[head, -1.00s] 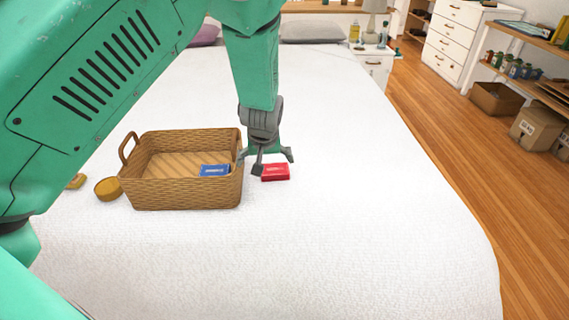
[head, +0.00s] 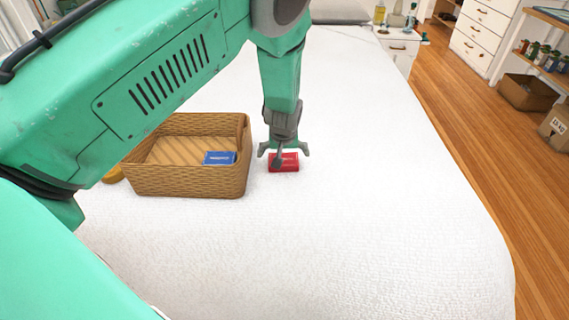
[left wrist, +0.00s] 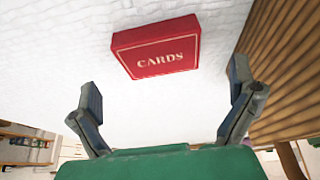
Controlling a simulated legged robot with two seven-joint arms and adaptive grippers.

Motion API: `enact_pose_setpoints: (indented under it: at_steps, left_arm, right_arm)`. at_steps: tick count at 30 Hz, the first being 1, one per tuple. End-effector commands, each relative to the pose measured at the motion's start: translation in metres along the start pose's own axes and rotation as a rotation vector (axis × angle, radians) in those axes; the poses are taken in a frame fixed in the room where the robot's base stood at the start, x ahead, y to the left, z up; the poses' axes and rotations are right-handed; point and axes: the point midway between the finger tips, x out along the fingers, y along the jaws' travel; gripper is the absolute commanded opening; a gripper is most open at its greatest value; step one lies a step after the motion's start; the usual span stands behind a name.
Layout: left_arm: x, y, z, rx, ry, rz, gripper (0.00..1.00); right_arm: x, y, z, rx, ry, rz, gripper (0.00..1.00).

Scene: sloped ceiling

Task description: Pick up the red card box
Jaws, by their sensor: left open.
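The red card box (head: 284,167) lies on the white bed, just right of the wicker basket. In the left wrist view the red card box (left wrist: 157,46) shows its lid with the word CARDS, beyond and between the fingers. My left gripper (head: 283,156) points down right over the box, partly covering its far side. In the left wrist view my left gripper (left wrist: 168,100) has its fingers spread wide with nothing between the tips. My right gripper is not in view.
The wicker basket (head: 190,182) stands close to the left of the box and holds a blue card box (head: 219,158). The bed (head: 370,220) is clear to the right and in front. A nightstand (head: 400,48) stands beyond the bed.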

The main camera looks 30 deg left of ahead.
Motion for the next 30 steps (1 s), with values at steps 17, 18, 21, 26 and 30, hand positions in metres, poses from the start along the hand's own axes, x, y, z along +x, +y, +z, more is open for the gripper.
enact_pose_setpoints:
  at_steps: [17,18,21,26,30]
  left_arm:
    - [0.049,0.001,0.001,0.001,-0.001,-0.001,1.00]
    - [0.049,0.001,0.001,0.001,-0.001,-0.001,1.00]
    - [0.049,0.002,0.001,0.001,-0.001,-0.001,0.65]
    - [0.049,0.002,0.001,0.001,-0.001,-0.001,0.46]
    - [0.049,0.002,0.001,0.001,-0.001,-0.001,0.46]
  right_arm:
    - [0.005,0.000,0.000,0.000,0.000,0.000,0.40]
    - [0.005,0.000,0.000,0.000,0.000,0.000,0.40]
    - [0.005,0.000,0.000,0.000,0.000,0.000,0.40]
    - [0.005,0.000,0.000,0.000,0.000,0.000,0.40]
    - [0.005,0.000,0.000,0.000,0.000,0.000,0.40]
